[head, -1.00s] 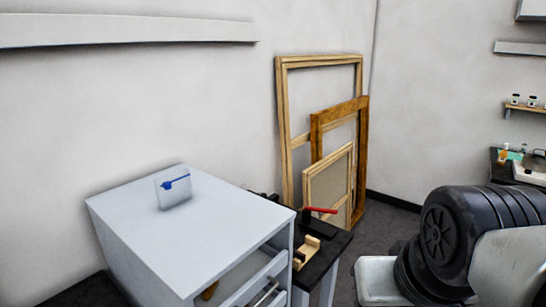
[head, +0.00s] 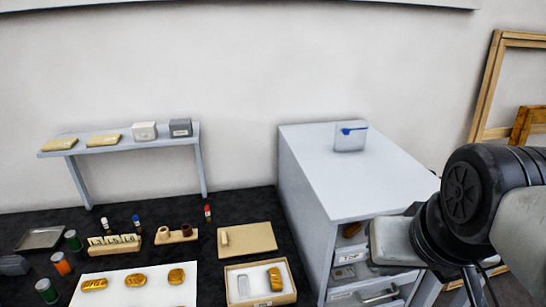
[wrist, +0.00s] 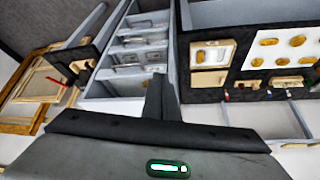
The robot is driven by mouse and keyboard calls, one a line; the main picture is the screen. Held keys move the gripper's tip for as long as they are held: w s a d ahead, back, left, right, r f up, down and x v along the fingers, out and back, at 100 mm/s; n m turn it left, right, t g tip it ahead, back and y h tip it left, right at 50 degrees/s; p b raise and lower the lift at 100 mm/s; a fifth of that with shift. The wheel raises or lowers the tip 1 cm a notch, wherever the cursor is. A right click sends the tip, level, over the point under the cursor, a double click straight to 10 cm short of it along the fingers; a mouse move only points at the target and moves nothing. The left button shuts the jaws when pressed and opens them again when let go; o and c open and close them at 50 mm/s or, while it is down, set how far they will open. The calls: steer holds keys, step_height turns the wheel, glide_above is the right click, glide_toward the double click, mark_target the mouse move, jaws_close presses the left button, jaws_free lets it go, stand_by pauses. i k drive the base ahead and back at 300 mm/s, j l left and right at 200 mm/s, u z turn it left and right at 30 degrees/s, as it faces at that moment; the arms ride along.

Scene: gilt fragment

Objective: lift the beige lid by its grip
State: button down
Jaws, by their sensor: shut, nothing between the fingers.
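The beige lid (head: 255,238) lies flat on the dark bench in the head view, with its small upright grip (head: 224,237) near its left edge. It also shows in the wrist view (wrist: 212,80). In front of it, apart from it, stands an open beige box (head: 232,293) holding a gold piece (head: 274,279) beside an empty pale recess. My gripper (wrist: 161,82) is shut and empty in the wrist view. It is away from the lid, with the drawer cabinet behind its fingers.
A grey cabinet (head: 352,178) with drawers stands right of the lid, bearing a clear holder (head: 350,137). A white sheet with gold pieces (head: 135,280) lies left of the box. A pipe-like stand (head: 176,236), small bottles and a raised shelf (head: 125,142) are farther left.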

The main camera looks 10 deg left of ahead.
mark_target(255, 238)
steer(key=u, duration=0.8)
steer(key=i+j, duration=0.15)
steer(key=j, duration=0.35)
steer(key=i+j+z, duration=0.15)
steer(key=j, duration=0.8)
steer(key=i+z, duration=0.05)
steer(key=i, duration=0.05)
